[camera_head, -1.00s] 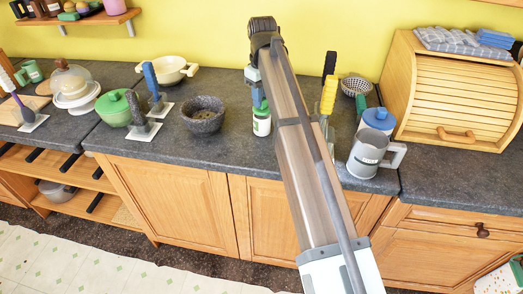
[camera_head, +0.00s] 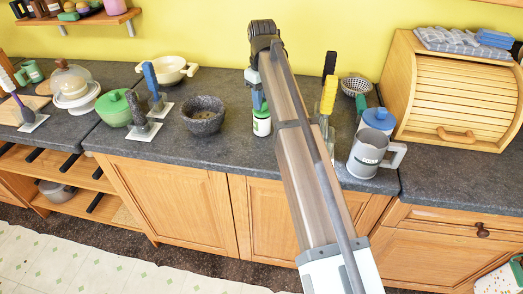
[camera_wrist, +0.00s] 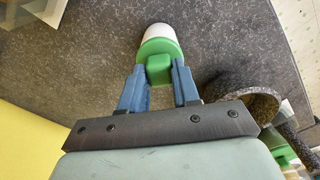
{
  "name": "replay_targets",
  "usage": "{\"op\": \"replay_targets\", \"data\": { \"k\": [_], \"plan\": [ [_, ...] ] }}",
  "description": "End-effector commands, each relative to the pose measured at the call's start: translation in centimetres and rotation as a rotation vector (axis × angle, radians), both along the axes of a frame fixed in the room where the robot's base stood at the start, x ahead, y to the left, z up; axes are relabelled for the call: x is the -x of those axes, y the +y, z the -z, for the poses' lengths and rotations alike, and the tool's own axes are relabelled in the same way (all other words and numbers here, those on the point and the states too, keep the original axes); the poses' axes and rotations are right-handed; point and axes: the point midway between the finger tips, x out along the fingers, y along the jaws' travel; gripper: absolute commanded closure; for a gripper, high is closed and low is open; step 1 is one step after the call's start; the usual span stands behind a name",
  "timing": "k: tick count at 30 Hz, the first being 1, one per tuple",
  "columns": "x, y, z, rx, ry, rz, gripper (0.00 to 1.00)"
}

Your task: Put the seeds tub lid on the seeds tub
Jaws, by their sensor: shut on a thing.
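The seeds tub (camera_head: 262,126) is a small white tub with a green label, upright on the dark worktop. It also shows in the wrist view (camera_wrist: 156,31) as a white end past the lid. The seeds tub lid (camera_head: 263,110) is green with a blocky knob, and shows in the wrist view (camera_wrist: 159,68) too. My gripper (camera_wrist: 160,75) points down, its blue fingers shut on the lid's knob. The lid is at the tub's top and looks lined up with it. Whether it is fully seated is unclear. In the head view my gripper (camera_head: 258,97) is partly hidden by my arm.
A dark stone bowl (camera_head: 203,116) stands left of the tub. To the right are a grey jug (camera_head: 366,157), a blue-lidded canister (camera_head: 378,120), and a wooden bread bin (camera_head: 461,95). The worktop in front of the bowl and tub is clear.

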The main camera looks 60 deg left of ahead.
Motion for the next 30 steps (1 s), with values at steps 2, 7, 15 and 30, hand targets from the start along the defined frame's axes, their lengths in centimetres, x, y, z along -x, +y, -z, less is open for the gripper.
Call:
{"op": "replay_targets", "data": {
  "k": [2,7,15,30],
  "plan": [
    [0.0,0.0,0.0,0.0,0.0,0.0,1.0],
    [0.0,0.0,0.0,0.0,0.0,0.0,1.0],
    [0.0,0.0,0.4,0.0,0.0,0.0,1.0],
    [0.0,0.0,1.1,0.0,0.0,0.0,1.0]
  ]
}}
